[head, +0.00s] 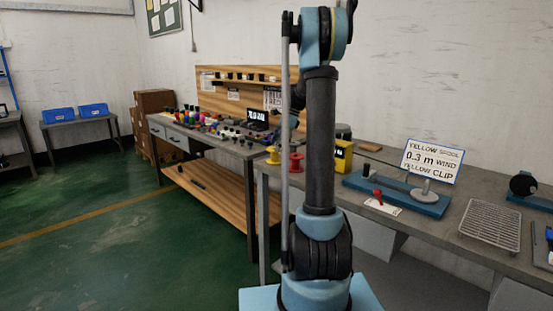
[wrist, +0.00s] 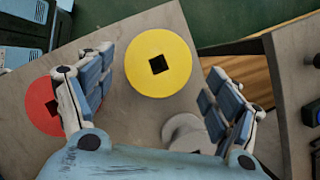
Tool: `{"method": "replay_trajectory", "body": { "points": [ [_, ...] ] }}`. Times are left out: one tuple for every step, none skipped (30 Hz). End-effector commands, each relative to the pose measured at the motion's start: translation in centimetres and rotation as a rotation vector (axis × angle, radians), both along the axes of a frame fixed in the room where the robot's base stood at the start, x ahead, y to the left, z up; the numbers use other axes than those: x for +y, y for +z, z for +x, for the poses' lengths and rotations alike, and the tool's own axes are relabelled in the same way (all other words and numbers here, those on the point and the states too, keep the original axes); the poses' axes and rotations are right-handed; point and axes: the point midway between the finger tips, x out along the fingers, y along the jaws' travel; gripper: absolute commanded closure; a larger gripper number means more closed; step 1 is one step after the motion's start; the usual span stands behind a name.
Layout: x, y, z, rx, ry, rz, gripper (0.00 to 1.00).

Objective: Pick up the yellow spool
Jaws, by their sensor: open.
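The yellow spool (head: 273,155) stands upright on the near left corner of the grey bench. In the wrist view the yellow spool (wrist: 176,50) shows from above as a round disc with a square hole. My gripper (wrist: 160,63) is open, with one finger to the left of the spool and one to the right. The fingers look apart from it; their height relative to it cannot be told. In the head view my arm hides most of the gripper.
A red spool (head: 296,165) stands close beside, partly behind my left finger in the wrist view (wrist: 38,108). A pale round piece (wrist: 186,129) lies near the right finger. A yellow box (head: 343,157), a sign (head: 432,161) and a wire rack (head: 490,226) stand further right.

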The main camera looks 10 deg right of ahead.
Motion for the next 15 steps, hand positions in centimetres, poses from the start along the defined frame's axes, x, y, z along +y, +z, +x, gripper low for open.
{"method": "replay_trajectory", "body": {
  "points": [
    [0.3, -0.6, 0.0, 0.0, 0.001, 0.0, 0.17],
    [0.4, -1.0, -0.1, 0.0, 0.001, 0.0, 0.17],
    [0.7, -1.6, -0.1, 0.0, 0.001, 0.0, 0.17],
    [0.8, -2.0, -0.2, -0.001, 0.002, 0.0, 0.17],
    [1.0, -2.3, -0.2, -0.001, 0.002, 0.0, 0.17],
    [1.2, -2.8, -0.2, -0.001, 0.002, 0.0, 0.17],
    [1.3, -3.1, -0.2, -0.001, 0.002, 0.0, 0.17],
    [1.4, -3.4, -0.2, -0.001, 0.002, 0.0, 0.17],
    [1.5, -3.7, -0.2, -0.001, 0.002, 0.0, 0.17],
    [1.6, -3.9, -0.2, -0.001, 0.002, 0.0, 0.17],
    [1.6, -4.0, -0.2, 0.0, 0.001, 0.0, 0.17],
    [1.7, -4.1, -0.2, 0.0, 0.001, 0.0, 0.17],
    [1.7, -4.1, -0.2, 0.0, 0.001, 0.0, 0.17],
    [1.7, -4.2, -0.2, 0.0, 0.001, 0.0, 0.17],
    [1.7, -4.2, -0.2, 0.0, 0.001, 0.0, 0.17]
  ]
}}
